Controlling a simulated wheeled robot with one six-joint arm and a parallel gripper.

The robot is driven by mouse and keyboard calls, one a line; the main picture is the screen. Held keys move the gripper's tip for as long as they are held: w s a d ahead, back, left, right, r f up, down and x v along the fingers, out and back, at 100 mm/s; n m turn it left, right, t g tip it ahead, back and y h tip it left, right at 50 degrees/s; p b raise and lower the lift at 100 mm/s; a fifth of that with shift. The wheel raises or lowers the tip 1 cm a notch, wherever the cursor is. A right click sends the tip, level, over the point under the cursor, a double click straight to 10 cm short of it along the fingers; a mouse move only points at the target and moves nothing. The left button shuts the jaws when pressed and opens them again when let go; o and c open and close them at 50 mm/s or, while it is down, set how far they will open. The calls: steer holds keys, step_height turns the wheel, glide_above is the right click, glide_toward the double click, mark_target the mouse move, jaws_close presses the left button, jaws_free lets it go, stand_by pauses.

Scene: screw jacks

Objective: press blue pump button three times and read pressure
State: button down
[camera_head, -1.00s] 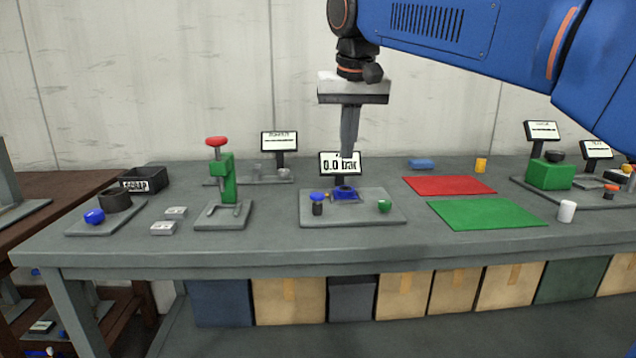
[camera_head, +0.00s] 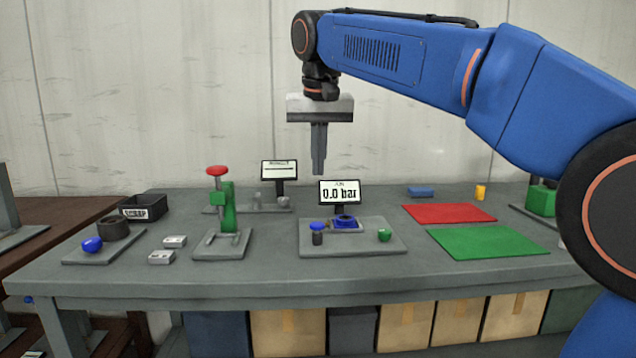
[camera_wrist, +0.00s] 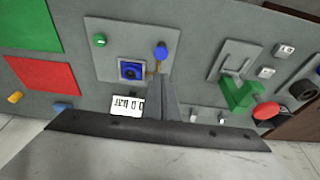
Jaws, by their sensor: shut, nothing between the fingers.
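The blue pump button (camera_head: 317,226) sits on a dark post at the left of a grey base plate (camera_head: 360,246). It also shows in the wrist view (camera_wrist: 161,51), just beyond my fingertips. A display (camera_head: 340,193) behind the plate reads 0.0 bar. A blue square fixture (camera_head: 345,222) and a green button (camera_head: 384,235) are on the same plate. My gripper (camera_head: 318,172) points down, shut and empty, in the air above and behind the blue button, apart from it.
A green press with a red knob (camera_head: 217,171) stands to the left. Red (camera_head: 449,213) and green (camera_head: 487,241) mats lie to the right. A black scrap bin (camera_head: 142,207) and another blue button (camera_head: 92,244) are at the far left.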

glide_toward(318, 226)
steer(key=w+f, duration=0.2)
steer(key=f, duration=0.1)
steer(key=w+f, duration=0.1)
steer(key=f, duration=0.1)
steer(key=shift+w, duration=0.1)
steer(key=shift+f, duration=0.45)
steer(key=shift+f, duration=1.4)
steer(key=shift+r, duration=0.35)
steer(key=w+v, duration=0.1)
steer(key=v, duration=1.3)
steer(key=shift+r, duration=0.5)
